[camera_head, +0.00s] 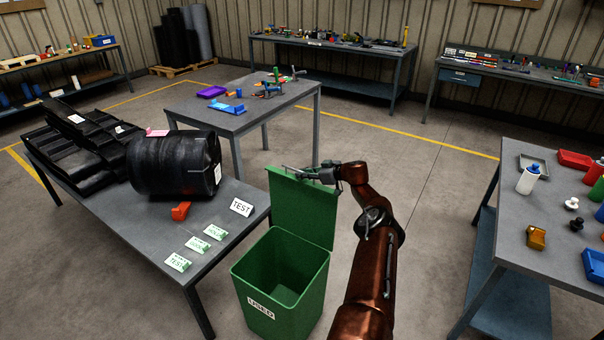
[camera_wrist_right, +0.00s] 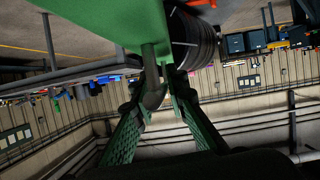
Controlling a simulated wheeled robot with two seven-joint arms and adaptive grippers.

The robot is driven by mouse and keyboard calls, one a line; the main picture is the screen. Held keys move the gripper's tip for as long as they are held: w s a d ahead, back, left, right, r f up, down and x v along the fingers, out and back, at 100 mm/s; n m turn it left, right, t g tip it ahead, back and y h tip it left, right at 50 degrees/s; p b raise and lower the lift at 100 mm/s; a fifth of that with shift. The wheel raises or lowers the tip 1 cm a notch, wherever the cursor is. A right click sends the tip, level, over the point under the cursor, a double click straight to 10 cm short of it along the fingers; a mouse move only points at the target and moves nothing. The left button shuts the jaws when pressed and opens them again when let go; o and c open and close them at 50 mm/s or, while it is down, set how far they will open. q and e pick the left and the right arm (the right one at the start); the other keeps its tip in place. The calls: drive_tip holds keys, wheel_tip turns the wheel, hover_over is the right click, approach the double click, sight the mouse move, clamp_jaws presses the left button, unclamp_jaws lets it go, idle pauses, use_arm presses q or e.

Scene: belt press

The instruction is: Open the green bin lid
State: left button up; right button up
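The green bin (camera_head: 283,278) stands on the floor at the front centre, with a USED label on its front. Its green lid (camera_head: 302,208) stands upright at the bin's back edge, and the bin's mouth is uncovered. My right gripper (camera_head: 300,172) is at the top edge of the lid. In the right wrist view, the underside of the green lid (camera_wrist_right: 95,18) fills the top, and a dark bar hangs close to my two fingertips (camera_wrist_right: 160,85). The fingertips are near each other; whether they grip the bar is unclear. My left gripper is not in view.
A grey table (camera_head: 118,208) left of the bin holds a black drum (camera_head: 172,165), an orange piece (camera_head: 181,211) and label cards. Another grey table (camera_head: 225,121) stands behind. A workbench (camera_head: 520,215) with bottles and trays is at the right.

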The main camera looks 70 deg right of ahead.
drive_tip(key=shift+o, duration=1.4)
drive_tip(key=shift+w+r, duration=0.15)
drive_tip(key=shift+w, duration=0.1)
drive_tip(key=shift+s, duration=0.15)
drive_tip(key=shift+s+a+r, duration=0.15)
drive_tip(key=shift+s+a, duration=0.05)
drive_tip(key=shift+s, duration=0.4)
drive_tip(key=shift+v, duration=5.25)
drive_tip(key=shift+w+a+r, duration=0.1)
drive_tip(key=shift+r, duration=0.05)
